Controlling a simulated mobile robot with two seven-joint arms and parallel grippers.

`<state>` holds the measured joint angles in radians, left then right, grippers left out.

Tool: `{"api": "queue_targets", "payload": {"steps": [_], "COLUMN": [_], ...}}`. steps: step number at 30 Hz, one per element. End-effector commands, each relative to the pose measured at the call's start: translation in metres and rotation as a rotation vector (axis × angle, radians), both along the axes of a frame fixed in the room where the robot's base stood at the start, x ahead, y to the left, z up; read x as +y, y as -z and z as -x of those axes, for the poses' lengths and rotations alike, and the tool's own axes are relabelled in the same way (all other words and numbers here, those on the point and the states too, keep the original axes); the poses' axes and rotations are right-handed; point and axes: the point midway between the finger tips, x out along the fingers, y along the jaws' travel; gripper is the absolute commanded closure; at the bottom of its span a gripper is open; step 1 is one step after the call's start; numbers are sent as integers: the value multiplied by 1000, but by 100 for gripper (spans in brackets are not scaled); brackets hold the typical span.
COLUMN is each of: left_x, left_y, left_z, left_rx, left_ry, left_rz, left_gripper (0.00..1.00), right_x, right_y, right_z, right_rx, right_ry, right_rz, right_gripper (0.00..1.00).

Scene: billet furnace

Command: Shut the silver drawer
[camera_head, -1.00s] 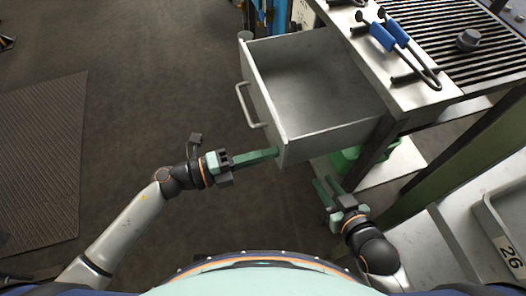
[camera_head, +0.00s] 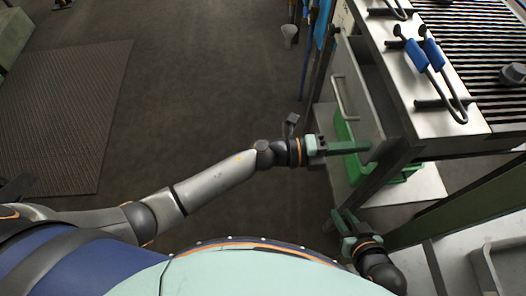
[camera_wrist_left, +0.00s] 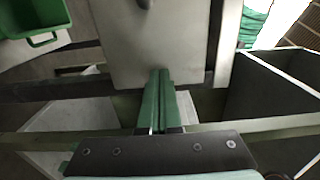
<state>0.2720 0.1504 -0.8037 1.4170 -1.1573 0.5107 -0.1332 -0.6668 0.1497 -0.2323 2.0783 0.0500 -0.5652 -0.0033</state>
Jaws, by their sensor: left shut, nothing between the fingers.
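The silver drawer (camera_head: 360,88) sits under the left end of the worktop in the head view, its front panel close to the table frame. Little of its inside shows; I cannot tell if a narrow gap remains. Its bar handle (camera_head: 342,97) faces left. My left gripper (camera_head: 368,146) is shut and empty, with its fingertips at the near lower end of the drawer front. In the left wrist view the shut fingers (camera_wrist_left: 161,75) point at the bottom of the silver panel (camera_wrist_left: 180,45); contact is unclear. My right gripper (camera_head: 342,213) is below the table corner, apart from the drawer; its finger gap is unclear.
A green bin (camera_head: 345,157) stands on the shelf below the drawer. Blue-handled tongs (camera_head: 416,56) lie on the worktop (camera_head: 432,122). A grey tray (camera_head: 483,265) is at lower right.

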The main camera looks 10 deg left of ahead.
Motion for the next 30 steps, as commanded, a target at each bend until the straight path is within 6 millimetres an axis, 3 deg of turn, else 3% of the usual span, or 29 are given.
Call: {"api": "queue_targets", "payload": {"steps": [3,10,30], "left_x": [-20,-36,-33], "left_y": [0,1,-1], "left_z": [-6,-12,-16], "left_rx": [0,2,-4], "left_ry": [1,-1,-4], "left_rz": [2,1,0], "left_gripper": [100,100,100], "right_x": [0,-1,-3], "right_y": [4,-4,-9], "right_z": [0,-6,-11], "right_rx": [0,-39,-56], "right_ry": [0,2,0], "right_rz": [0,1,5], "right_gripper": [73,73,73]}}
